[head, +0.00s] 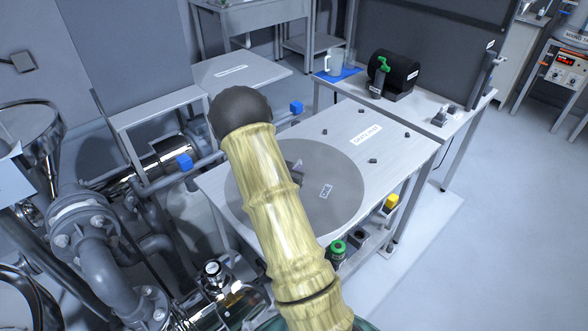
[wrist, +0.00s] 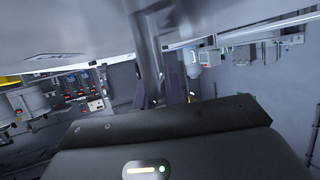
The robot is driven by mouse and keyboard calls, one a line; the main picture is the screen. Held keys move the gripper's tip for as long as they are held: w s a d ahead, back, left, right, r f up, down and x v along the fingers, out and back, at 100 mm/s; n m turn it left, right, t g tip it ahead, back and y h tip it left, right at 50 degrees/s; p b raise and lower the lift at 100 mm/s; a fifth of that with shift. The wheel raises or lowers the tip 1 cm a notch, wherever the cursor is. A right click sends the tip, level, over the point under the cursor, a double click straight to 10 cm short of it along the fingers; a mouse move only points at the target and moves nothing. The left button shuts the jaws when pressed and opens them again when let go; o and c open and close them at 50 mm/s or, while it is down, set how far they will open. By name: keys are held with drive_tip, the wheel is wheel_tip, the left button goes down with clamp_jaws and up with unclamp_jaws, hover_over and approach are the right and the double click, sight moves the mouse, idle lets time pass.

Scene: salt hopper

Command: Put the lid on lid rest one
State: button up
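A large grey round plate (head: 345,178), perhaps the lid, shows at the pale labelled table. It bears a small label, and a small grey piece (head: 297,166) stands up from it beside my arm. I cannot tell whether the plate lies on the table or is held just above it. My arm crosses the plate in the head view and hides part of it; my gripper is not visible there. In the wrist view a dark housing with a small light fills the bottom, and a grey bar rises behind it. I cannot make out the fingertips or a grasp.
The table (head: 400,150) holds several small dark pegs. A low pale surface (head: 235,68) with an unreadable label stands behind. A back bench carries a dark cylinder (head: 393,72) and a jug (head: 333,62). Pipes and flanges (head: 88,215) crowd the left. Floor is clear at right.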

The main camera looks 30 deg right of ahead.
drive_tip(key=o, duration=0.4)
drive_tip(key=shift+r, duration=0.1)
drive_tip(key=v, duration=1.2)
